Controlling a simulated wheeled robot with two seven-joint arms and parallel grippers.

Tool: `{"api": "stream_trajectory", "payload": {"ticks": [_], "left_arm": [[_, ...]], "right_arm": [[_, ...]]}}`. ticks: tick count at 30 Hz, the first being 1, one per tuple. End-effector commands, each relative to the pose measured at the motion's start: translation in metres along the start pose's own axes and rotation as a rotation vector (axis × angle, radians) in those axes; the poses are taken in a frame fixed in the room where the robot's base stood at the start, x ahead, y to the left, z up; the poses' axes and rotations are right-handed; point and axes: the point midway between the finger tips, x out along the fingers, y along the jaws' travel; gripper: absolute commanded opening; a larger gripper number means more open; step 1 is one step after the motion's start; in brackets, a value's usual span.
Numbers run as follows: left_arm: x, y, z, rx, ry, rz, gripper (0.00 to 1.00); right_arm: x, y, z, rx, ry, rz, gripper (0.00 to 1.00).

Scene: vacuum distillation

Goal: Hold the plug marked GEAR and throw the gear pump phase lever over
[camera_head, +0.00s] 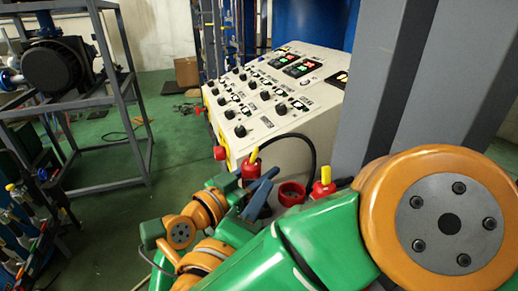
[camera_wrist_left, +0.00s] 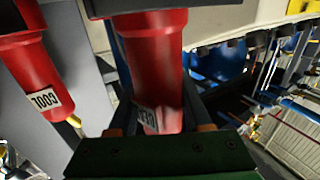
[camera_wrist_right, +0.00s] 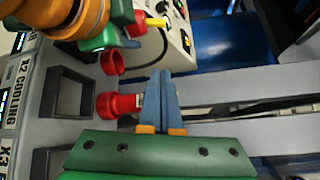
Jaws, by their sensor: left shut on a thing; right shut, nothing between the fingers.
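The red plug with a yellow top (camera_head: 253,157) stands beside the control box. My left gripper (camera_head: 262,186) is shut on it with blue fingers. In the left wrist view, this red plug (camera_wrist_left: 152,60) carries a partly covered label that seems to read GEAR. A second red plug (camera_wrist_left: 30,75) beside it is marked COOL. My right gripper (camera_wrist_right: 165,76) is shut and empty, its blue fingers together beside the COOL plug (camera_wrist_right: 116,106); I cannot tell whether they touch. In the head view, my right arm hides these fingers. I cannot make out the phase lever.
An open red socket ring (camera_head: 291,193) sits between the two plugs. The control box (camera_head: 265,110) has many knobs, and a black cable (camera_head: 308,145) loops down its side. A grey post (camera_head: 385,80) stands close on the right. Green floor is open at left.

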Motion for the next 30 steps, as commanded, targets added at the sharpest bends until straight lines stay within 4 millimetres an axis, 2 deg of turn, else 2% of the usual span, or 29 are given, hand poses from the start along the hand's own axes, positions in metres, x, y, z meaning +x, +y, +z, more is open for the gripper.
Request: {"api": "stream_trajectory", "payload": {"ticks": [10,13,17,27,30], "left_arm": [[0.0,0.0,0.001,0.0,-0.002,0.001,0.0],[0.0,0.0,0.001,0.0,-0.002,0.0,0.0],[0.0,0.0,0.001,0.0,-0.001,0.0,0.0],[0.0,0.0,0.0,0.0,-0.001,0.0,0.0],[0.0,0.0,0.001,0.0,-0.001,0.001,0.0]], "right_arm": [[0.001,0.002,-0.004,-0.013,-0.008,-0.015,0.0],[0.007,0.002,-0.004,-0.011,-0.006,-0.012,0.0],[0.028,0.002,-0.005,-0.011,-0.001,-0.01,0.0],[0.102,0.0,-0.005,-0.011,-0.001,-0.014,0.0],[0.095,0.0,0.014,-0.011,-0.009,-0.015,0.0]]}}
